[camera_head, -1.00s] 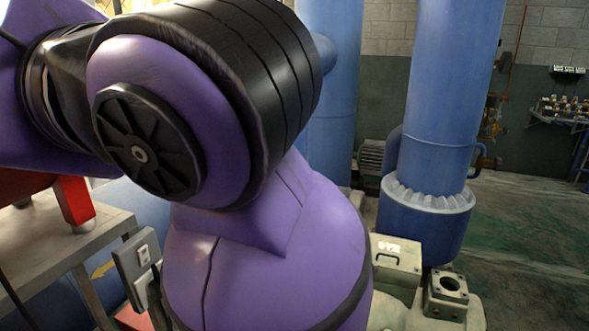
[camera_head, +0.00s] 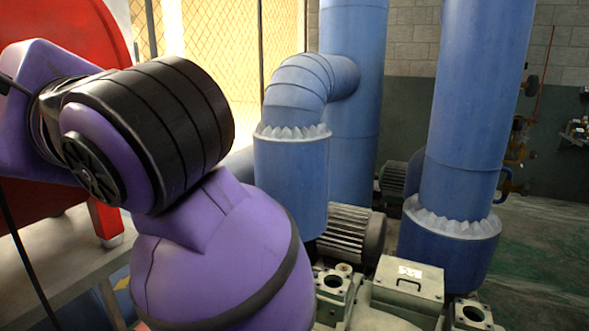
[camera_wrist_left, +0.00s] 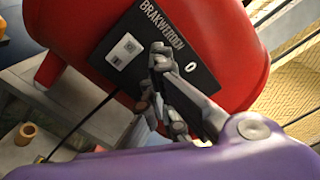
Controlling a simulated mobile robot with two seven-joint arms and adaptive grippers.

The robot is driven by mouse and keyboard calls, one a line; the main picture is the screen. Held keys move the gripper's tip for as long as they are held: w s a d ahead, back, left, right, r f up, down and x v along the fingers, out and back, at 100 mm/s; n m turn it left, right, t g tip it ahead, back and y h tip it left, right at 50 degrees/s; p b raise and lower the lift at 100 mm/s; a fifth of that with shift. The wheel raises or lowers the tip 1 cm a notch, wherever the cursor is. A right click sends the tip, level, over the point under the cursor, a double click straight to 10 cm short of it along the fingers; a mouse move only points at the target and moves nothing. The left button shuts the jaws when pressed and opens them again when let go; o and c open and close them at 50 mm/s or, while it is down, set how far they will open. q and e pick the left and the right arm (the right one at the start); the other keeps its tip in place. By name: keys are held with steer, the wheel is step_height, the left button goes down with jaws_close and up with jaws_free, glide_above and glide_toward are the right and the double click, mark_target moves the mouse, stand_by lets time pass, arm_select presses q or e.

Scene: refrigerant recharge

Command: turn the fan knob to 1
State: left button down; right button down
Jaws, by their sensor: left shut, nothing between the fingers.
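The red fan housing (camera_wrist_left: 225,35) fills the top of the left wrist view. It carries a dark panel (camera_wrist_left: 142,32) with white lettering, a white switch plate (camera_wrist_left: 125,51) and a "0" mark (camera_wrist_left: 190,67). My left gripper (camera_wrist_left: 158,57) is shut and empty, with its fingertips in front of the panel, between the switch plate and the "0". I cannot make out the fan knob; the fingers cover that part of the panel. Whether they touch it I cannot tell. In the head view the red housing (camera_head: 75,28) is partly behind my left arm. My right gripper is not in view.
The fan stands on a grey table (camera_head: 65,240). Blue pipes (camera_head: 290,180) and a pump block with a motor (camera_head: 350,235) stand right of my arm. In the wrist view, a black cable (camera_wrist_left: 80,127) and a small brass cylinder (camera_wrist_left: 25,134) are at the lower left.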

arm_select(q)
steer(key=shift+w+f, duration=0.1)
steer(key=shift+f, duration=0.05)
stand_by(0.3)
steer(key=shift+w+r, duration=0.25)
steer(key=shift+r, duration=0.25)
steer(key=shift+w+p, duration=0.2)
steer(key=shift+p, duration=0.1)
steer(key=shift+r, duration=0.1)
stand_by(0.4)
steer(key=v, duration=0.6)
steer(key=shift+s+a+r, duration=0.15)
steer(key=shift+s+r, duration=0.1)
steer(key=shift+s, duration=0.05)
steer(key=shift+r, duration=0.1)
